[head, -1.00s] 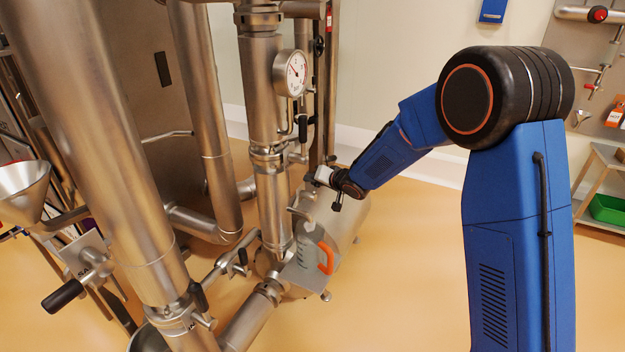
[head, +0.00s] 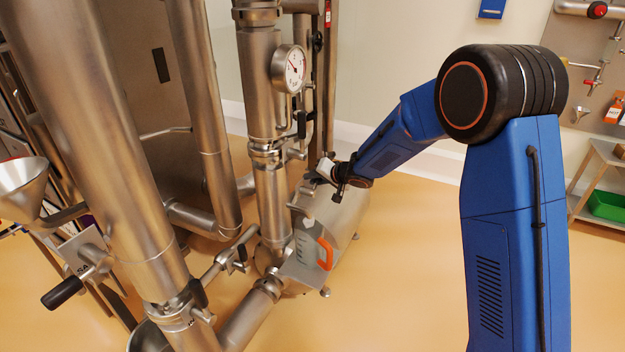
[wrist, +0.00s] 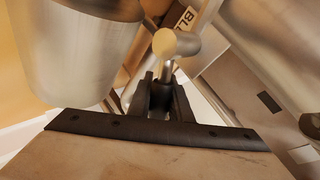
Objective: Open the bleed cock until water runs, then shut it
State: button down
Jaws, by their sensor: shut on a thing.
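My gripper (head: 325,170) is at the upright steel pipe, below the dial gauge, in the head view. In the wrist view its dark fingers (wrist: 163,95) are shut on a small dark part, which looks like the bleed cock's handle, below a round-ended metal stub (wrist: 165,43). A label reading "BL" (wrist: 186,19) is partly visible behind it. A clear jug (head: 305,248) with an orange handle stands below the gripper, under the small spout. I cannot tell whether water is running.
The dial gauge (head: 289,68) sits on the upright pipe (head: 259,100) above my gripper. Thick pipes and a steel funnel (head: 22,190) fill the left. A shelf with a green bin (head: 606,206) is far right. The floor between is clear.

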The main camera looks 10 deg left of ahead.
jog(key=c, duration=1.6)
grip_release()
jog(key=v, duration=1.7)
jog(key=shift+s+d, duration=0.15)
jog(key=shift+d, duration=0.1)
dwell(1.1)
